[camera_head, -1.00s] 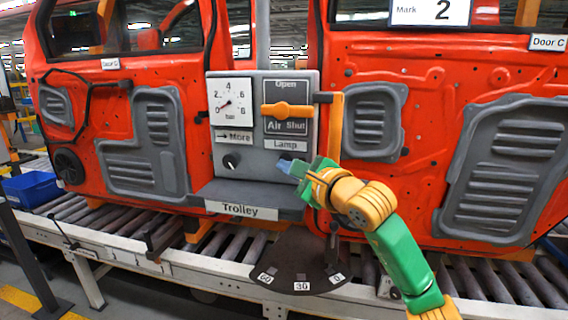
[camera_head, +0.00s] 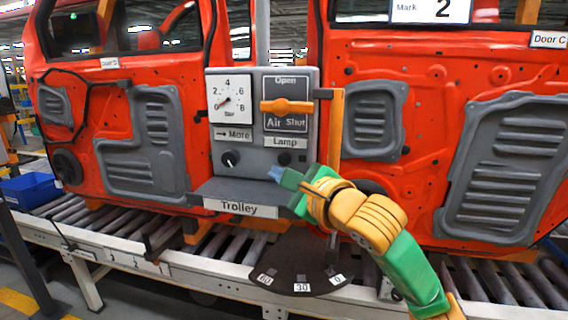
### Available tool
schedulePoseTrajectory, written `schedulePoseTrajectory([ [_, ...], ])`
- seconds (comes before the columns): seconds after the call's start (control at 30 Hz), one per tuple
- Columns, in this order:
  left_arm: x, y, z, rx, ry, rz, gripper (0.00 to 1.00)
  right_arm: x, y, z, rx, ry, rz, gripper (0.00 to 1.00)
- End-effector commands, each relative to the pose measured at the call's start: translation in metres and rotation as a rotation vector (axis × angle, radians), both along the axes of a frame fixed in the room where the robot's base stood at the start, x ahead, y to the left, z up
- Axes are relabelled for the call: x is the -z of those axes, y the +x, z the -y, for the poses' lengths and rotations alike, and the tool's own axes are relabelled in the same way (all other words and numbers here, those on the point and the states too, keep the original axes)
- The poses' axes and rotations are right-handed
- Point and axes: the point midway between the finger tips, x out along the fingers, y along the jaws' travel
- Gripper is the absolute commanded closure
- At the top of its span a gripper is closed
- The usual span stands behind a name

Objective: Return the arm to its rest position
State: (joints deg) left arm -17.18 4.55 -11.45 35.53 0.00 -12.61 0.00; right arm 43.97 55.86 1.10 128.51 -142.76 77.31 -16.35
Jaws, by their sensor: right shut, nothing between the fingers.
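My right gripper (camera_head: 277,173) is shut and empty. It is in front of the lower right of the grey control panel (camera_head: 255,158), just below the Lamp label and its dark round knob (camera_head: 284,158). A small gap seems to lie between the fingertips and the panel, but I cannot tell its depth. My right arm (camera_head: 375,220), green and yellow, comes in from the lower right. My left gripper is not in view.
The panel carries a gauge (camera_head: 230,101), an orange air lever (camera_head: 287,106) lying level, and a Trolley shelf (camera_head: 240,208). Red doors (camera_head: 420,130) stand behind. A roller conveyor (camera_head: 480,285) runs below. A dark dial plate (camera_head: 301,272) sits under the panel.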

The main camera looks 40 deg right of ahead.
Motion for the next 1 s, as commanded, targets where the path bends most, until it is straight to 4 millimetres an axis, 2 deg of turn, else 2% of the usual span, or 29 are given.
schedulePoseTrajectory([
  [0.17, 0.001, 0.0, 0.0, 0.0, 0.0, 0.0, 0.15, 0.0, -0.009, -0.01, 0.001, 0.0, 0.001, 1.0],
  [0.57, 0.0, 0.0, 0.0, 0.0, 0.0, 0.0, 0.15, 0.001, -0.008, -0.012, -0.009, 0.004, -0.001, 1.0],
  [0.63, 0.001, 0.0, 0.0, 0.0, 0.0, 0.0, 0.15, 0.009, -0.005, -0.032, -0.09, 0.031, -0.009, 1.0],
  [0.67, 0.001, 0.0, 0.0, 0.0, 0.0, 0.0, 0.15, 0.015, -0.004, -0.048, -0.159, 0.06, -0.015, 1.0],
  [0.7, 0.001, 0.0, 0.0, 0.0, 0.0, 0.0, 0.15, 0.025, -0.004, -0.077, -0.284, 0.119, -0.024, 1.0],
  [0.77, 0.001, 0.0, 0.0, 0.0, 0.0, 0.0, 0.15, 0.038, -0.015, -0.133, -0.529, 0.289, -0.035, 1.0],
  [0.8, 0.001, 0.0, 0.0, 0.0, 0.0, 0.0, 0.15, 0.04, -0.033, -0.173, -0.719, 0.477, -0.038, 1.0],
  [0.83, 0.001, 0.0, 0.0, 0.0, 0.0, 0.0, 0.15, 0.033, -0.052, -0.196, -0.863, 0.679, -0.03, 1.0],
  [0.87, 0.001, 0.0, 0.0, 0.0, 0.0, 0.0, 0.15, 0.021, -0.068, -0.208, -0.976, 0.902, -0.014, 1.0],
  [0.9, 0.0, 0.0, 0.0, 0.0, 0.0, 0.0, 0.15, 0.004, -0.082, -0.205, -1.072, 1.229, 0.023, 1.0],
  [0.93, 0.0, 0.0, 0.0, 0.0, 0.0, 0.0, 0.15, -0.006, -0.085, -0.19, -1.097, 1.491, 0.061, 1.0],
  [0.97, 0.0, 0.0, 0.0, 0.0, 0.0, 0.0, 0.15, -0.009, -0.081, -0.168, -1.078, 1.759, 0.11, 1.0],
  [1.0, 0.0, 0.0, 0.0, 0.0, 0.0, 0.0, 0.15, 0.003, -0.068, -0.131, -0.977, 2.12, 0.19, 1.0],
])
